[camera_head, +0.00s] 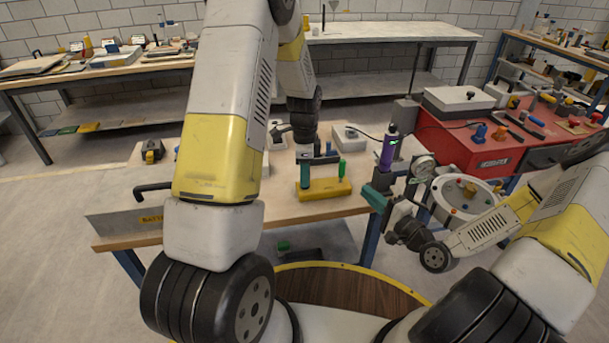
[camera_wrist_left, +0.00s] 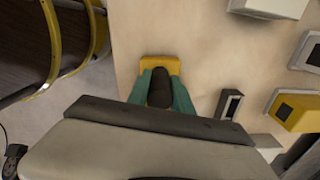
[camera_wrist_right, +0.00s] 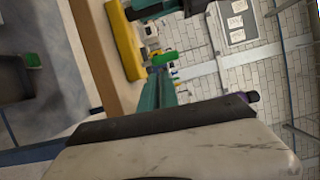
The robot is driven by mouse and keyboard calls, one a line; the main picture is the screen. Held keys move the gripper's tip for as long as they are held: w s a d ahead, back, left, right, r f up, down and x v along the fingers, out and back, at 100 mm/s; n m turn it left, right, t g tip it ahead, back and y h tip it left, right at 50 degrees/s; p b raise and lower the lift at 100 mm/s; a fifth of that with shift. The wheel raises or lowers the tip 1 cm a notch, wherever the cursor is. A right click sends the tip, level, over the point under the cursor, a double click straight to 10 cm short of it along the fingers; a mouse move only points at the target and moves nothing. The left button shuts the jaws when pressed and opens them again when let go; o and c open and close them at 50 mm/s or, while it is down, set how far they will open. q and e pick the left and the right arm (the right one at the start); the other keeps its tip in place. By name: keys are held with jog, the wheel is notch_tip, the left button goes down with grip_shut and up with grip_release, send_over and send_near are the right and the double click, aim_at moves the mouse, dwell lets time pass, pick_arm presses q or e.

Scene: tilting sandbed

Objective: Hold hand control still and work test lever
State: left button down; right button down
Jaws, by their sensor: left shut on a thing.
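A yellow box (camera_head: 325,189) stands on the light wooden table, with a green-handled lever (camera_head: 342,169) upright at its right end. My left gripper (camera_head: 305,176) comes down from above and is shut on the dark grip of the hand control (camera_wrist_left: 160,88), with a teal finger on each side. The fingers hide much of that grip. My right gripper (camera_head: 372,196) is to the right of the box and apart from the lever. In the right wrist view its fingers (camera_wrist_right: 160,78) lie close together, pointing toward the green lever (camera_wrist_right: 165,57), with nothing seen between them.
A purple cylinder (camera_head: 388,152) stands just behind my right gripper, with a gauge (camera_head: 424,167) and a round white device (camera_head: 467,193) beyond it. A red workbench (camera_head: 465,150) is at the right. A grey plate (camera_head: 125,224) with a black handle is at the table's left.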

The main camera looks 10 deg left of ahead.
jog(key=d+f+n+g+h, duration=0.5)
jog(key=d+f+g+h, duration=0.3)
jog(key=d+f, duration=0.45)
jog(key=w+a+r+n+g+h, duration=0.2)
jog(key=w+a+r+g, duration=0.1)
jog(key=a+r, duration=0.85)
jog(key=w+a+r+n+g+h, duration=0.2)
jog(key=a+r, duration=0.6)
jog(key=r, duration=0.6)
jog(key=shift+w+a+f, duration=0.1)
jog(key=shift+f, duration=1.4)
jog(key=shift+w+a+f, duration=0.1)
jog(key=shift+f, duration=1.35)
jog(key=shift+f, duration=0.1)
jog(key=shift+f, duration=1.9)
